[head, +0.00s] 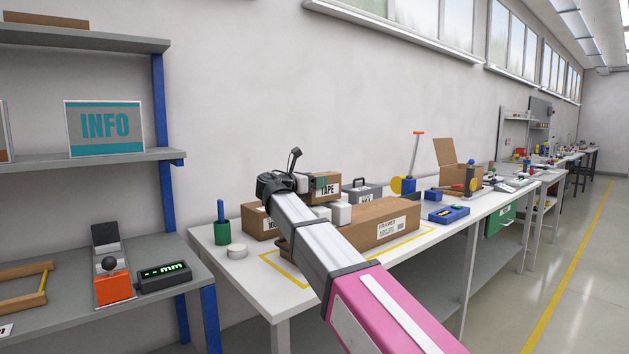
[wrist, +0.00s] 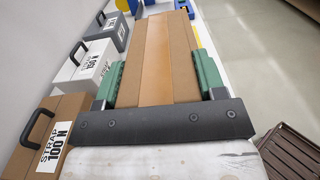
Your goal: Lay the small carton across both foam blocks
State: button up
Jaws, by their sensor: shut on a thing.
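The small brown carton (head: 328,190), labelled TAPE, is held by my gripper (head: 318,184) above the bench. In the wrist view, the green fingers (wrist: 160,80) lie along both sides of a brown carton top (wrist: 168,55) with a tape seam. I cannot make out the foam blocks in the wrist view.
A long FRAMES carton (head: 385,229) lies in front, within a yellow outline (head: 288,271). Behind stand a strap carton (wrist: 42,135) and a grey case (head: 360,193).

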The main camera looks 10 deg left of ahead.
jog(key=shift+f, duration=0.4)
jog(key=o, duration=1.1)
jog(key=shift+r, duration=0.65)
jog(key=v, duration=1.2)
